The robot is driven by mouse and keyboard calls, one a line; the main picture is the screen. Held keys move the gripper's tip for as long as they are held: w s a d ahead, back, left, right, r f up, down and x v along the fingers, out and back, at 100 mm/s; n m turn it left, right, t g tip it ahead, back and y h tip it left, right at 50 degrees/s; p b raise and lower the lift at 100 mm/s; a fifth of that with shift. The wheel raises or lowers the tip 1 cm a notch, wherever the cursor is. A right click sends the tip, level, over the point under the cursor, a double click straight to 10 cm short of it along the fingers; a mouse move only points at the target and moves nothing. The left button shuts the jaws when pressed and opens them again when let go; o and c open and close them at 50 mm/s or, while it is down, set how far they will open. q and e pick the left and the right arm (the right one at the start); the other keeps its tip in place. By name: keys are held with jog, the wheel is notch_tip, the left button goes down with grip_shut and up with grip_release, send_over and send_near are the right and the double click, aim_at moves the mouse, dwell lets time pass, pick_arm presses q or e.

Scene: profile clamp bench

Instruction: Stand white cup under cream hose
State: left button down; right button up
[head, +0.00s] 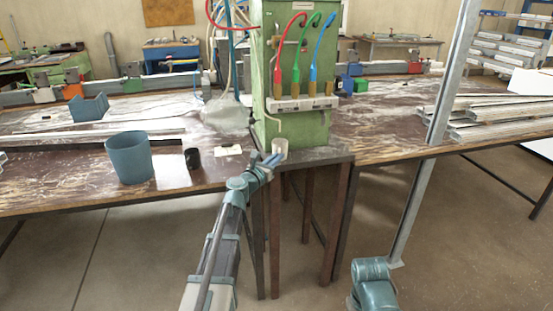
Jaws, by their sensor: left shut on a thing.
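The small white cup (281,145) is at the foot of the green machine (298,124), near the front corner of the bench. My left gripper (270,160) reaches in from below and is shut on the cup; its fingers hide part of the cup's lower left side. The thin cream hose (279,122) hangs from the machine's front, with its end just above the cup in this view. I cannot tell whether the cup's base touches the bench. My right gripper is not in view.
A blue-grey bucket (130,158), a small black cup (192,158) and a pale card (228,150) stand or lie left of the machine. Red, green and blue (297,62) hoses hang on its front. A tall grey metal post (440,110) crosses the right side.

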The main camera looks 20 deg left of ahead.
pick_arm(q)
jog(key=shift+f, duration=0.15)
jog(key=c, duration=0.9)
grip_release()
jog(key=shift+s, duration=0.2)
jog(key=shift+s+a, duration=0.3)
jog(key=shift+s, duration=1.3)
jog(key=shift+s+a, duration=0.35)
jog(key=shift+s, duration=1.2)
jog(key=shift+s+a, duration=0.3)
jog(key=shift+s, duration=1.3)
